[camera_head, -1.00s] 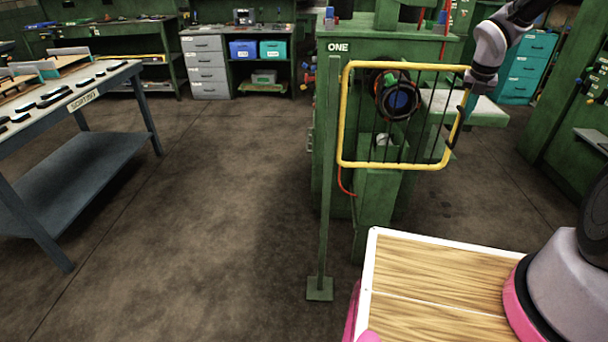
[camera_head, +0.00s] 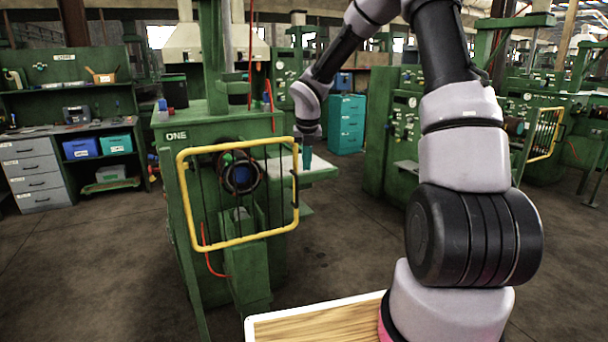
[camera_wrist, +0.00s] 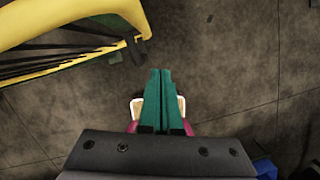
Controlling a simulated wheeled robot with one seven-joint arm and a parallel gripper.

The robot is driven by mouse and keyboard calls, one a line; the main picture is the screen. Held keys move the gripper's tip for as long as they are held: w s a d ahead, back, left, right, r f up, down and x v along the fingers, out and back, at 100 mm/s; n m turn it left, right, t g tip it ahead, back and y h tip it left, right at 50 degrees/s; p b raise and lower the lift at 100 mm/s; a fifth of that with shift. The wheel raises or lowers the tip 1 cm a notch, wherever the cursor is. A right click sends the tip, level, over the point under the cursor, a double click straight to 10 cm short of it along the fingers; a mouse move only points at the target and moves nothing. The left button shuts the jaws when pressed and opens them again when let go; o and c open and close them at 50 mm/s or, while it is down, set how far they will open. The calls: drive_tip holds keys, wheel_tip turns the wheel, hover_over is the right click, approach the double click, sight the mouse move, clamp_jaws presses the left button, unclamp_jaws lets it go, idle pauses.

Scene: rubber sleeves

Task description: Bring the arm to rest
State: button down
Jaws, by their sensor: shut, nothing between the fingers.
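My gripper (camera_head: 307,157) hangs at the end of my bent arm, pointing down, just right of the yellow guard frame in the head view. In the wrist view my gripper (camera_wrist: 160,72) shows two teal fingers lying together, with nothing between them. The yellow guard (camera_head: 238,242) is a barred frame on the front of the green machine marked ONE (camera_head: 174,136). It also shows in the wrist view (camera_wrist: 72,22) at the upper left, beside the fingers; I cannot tell how far apart they are.
A grey drawer cabinet (camera_head: 35,180) and a bench with a blue bin (camera_head: 81,148) and a teal bin (camera_head: 116,144) stand at the left. A teal cabinet (camera_head: 346,125) stands behind. Green machines (camera_head: 398,150) line the right. The floor (camera_head: 100,260) at the front left is open.

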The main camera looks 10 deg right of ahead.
drive_tip(key=s+d+r+m+t, duration=0.1)
drive_tip(key=s+d+r+m, duration=0.2)
drive_tip(key=s+r+m, duration=1.5)
drive_tip(key=s+r+m+t+y, duration=0.1)
drive_tip(key=s+r+m, duration=0.1)
drive_tip(key=s+m, duration=0.5)
drive_tip(key=s+r+m+t+y, duration=0.1)
drive_tip(key=s+r+m+t, duration=0.1)
drive_tip(key=s+m, duration=0.5)
drive_tip(key=r+m, duration=0.1)
drive_tip(key=m, duration=0.5)
drive_tip(key=shift+a+r, duration=0.15)
drive_tip(key=shift+r, duration=0.15)
